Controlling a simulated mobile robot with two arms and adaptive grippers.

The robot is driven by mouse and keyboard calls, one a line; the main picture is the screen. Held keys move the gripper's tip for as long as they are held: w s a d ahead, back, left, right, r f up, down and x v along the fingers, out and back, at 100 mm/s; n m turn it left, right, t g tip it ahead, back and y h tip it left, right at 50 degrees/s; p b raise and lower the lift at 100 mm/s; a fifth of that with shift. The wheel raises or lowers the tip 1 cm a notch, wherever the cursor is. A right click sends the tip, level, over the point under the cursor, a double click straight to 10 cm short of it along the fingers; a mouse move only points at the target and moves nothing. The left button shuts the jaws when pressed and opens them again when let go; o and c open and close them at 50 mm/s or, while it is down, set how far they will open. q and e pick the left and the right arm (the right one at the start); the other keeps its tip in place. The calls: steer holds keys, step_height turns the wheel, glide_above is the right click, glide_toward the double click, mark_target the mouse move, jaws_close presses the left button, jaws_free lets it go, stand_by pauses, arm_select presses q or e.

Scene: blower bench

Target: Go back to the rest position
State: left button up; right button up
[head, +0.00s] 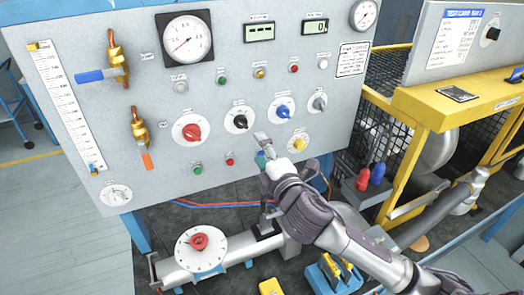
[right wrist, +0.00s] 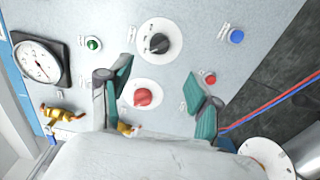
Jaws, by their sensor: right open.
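My right gripper (head: 263,150) is in front of the lower middle of the grey control panel (head: 215,55), below the black knob (head: 240,121) and left of the yellow knob (head: 299,144). In the right wrist view its two green-padded fingers (right wrist: 163,95) are spread apart, with nothing held between them. The panel face shows beyond them, with a red knob (right wrist: 143,97) and a black knob (right wrist: 158,43). Whether the fingertips touch the panel cannot be told. My left gripper is out of view.
Brass valves (head: 115,62) stick out at the panel's left. A round white dial with a red knob (head: 199,241) stands below. A yellow frame (head: 450,105) with black mesh is at the right. Open floor (head: 60,220) lies at the left.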

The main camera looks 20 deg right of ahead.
stand_by(0.4)
steer(key=s+d+f+m+g+h, duration=0.1)
steer(key=s+f+m+g, duration=0.2)
steer(key=s+f+m, duration=0.3)
steer(key=s+f+m+g+h, duration=0.1)
steer(key=s+f+m+g, duration=0.3)
steer(key=f, duration=0.5)
steer(key=s+a+f+m+g+y, duration=0.1)
steer(key=s+f+m+g, duration=0.25)
steer(key=s+f, duration=0.45)
steer(key=s+f+m+g+y, duration=0.1)
steer(key=s+f+m+g, duration=0.25)
steer(key=s, duration=0.95)
step_height(320, 180, down, 34)
steer(key=s+g+b, duration=0.1)
steer(key=g+b, duration=0.1)
steer(key=b, duration=0.6)
steer(key=s+d+f+b, duration=0.1)
steer(key=s+f+b, duration=0.2)
steer(key=s+f, duration=0.5)
steer(key=s+d+f+g+b, duration=0.1)
steer(key=s+d+f+b, duration=0.1)
steer(key=s+f, duration=0.6)
step_height(320, 180, down, 5)
steer(key=shift+s+f+n+h+b, duration=0.1)
steer(key=shift+s+n+h+b, duration=0.25)
steer(key=shift+b, duration=0.4)
